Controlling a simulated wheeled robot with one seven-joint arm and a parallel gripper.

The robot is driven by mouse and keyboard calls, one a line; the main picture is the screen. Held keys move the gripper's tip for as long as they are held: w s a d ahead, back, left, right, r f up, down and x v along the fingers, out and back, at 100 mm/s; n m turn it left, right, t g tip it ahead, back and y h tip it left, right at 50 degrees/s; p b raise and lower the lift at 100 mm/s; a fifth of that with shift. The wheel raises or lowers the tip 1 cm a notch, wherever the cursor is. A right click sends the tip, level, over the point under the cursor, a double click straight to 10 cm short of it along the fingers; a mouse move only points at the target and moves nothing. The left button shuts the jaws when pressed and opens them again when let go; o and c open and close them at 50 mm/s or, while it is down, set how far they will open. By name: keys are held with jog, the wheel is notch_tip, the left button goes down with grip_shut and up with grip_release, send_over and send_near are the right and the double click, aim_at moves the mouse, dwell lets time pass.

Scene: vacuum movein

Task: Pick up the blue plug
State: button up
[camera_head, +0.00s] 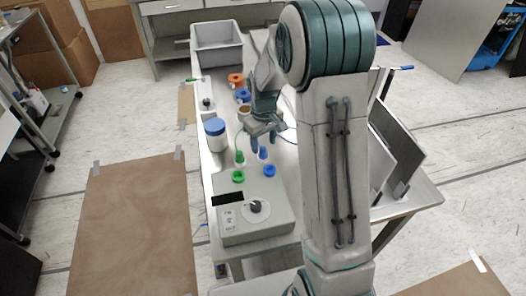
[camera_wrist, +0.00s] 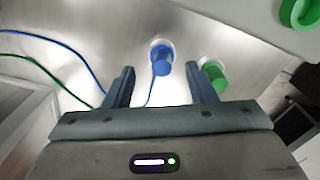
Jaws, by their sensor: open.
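The blue plug (camera_wrist: 162,62) stands on the metal table between and just beyond my fingertips in the wrist view, with a thin blue cable trailing from it. It also shows in the head view (camera_head: 263,153), just below my gripper (camera_head: 264,137). My gripper (camera_wrist: 158,80) is open and empty, and its fingers do not touch the plug. A green plug (camera_wrist: 214,74) stands to the right of the blue one in the wrist view, beyond the right finger. In the head view the green plug (camera_head: 239,157) is to the left.
A grey device with a dial (camera_head: 256,215) has a green port (camera_head: 238,177) and a blue port (camera_head: 269,170). A blue-lidded jar (camera_head: 215,136) stands left of my gripper. A grey bin (camera_head: 217,47) is at the far end. A panel rack (camera_head: 398,150) stands at the right.

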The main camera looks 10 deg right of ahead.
aim_at(263, 147)
jog(key=shift+a+f, duration=0.15)
jog(key=shift+f, duration=1.55)
jog(key=c, duration=1)
jog(key=shift+r, duration=0.2)
